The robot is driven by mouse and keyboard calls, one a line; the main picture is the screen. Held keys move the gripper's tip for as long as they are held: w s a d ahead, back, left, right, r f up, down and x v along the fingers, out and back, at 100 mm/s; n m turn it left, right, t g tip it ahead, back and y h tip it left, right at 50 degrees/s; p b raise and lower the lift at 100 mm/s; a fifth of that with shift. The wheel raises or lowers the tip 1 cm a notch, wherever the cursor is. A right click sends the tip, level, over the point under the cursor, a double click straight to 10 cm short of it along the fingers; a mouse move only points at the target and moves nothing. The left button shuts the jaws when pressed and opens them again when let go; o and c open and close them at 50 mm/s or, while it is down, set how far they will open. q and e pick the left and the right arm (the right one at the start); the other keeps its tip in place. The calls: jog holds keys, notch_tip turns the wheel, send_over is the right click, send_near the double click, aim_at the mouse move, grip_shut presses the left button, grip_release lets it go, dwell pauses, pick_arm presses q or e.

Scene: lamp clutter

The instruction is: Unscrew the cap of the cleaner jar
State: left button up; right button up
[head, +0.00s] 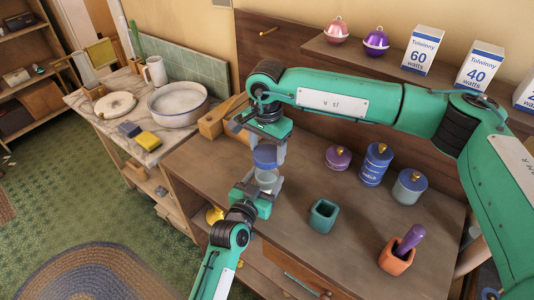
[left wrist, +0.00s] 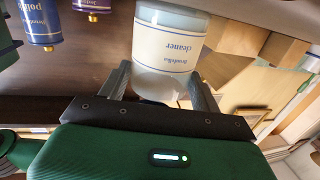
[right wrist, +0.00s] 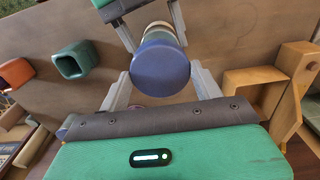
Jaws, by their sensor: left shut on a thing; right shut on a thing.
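The cleaner jar (head: 266,179) is a pale cylinder with a cream label, held upright near the left end of the wooden desk. Its label reads "cleaner" in the left wrist view (left wrist: 165,50). My left gripper (head: 265,186) is shut around the jar's lower body from below. The blue cap (head: 265,157) sits on top of the jar; it fills the middle of the right wrist view (right wrist: 160,65). My right gripper (head: 268,146) comes from above, its fingers shut on the cap's sides. I cannot tell whether the cap is loose.
A purple jar (head: 338,157), a blue canister (head: 375,164) and a grey blue-lidded jar (head: 409,187) stand to the right. A teal cup (head: 323,215) and an orange cup (head: 396,256) stand near the front. A wooden block (head: 221,119) is at the left. The desk middle is free.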

pick_arm(q)
jog(key=o, duration=2)
jog(key=shift+c, duration=0.2)
jog(key=shift+s, duration=0.1)
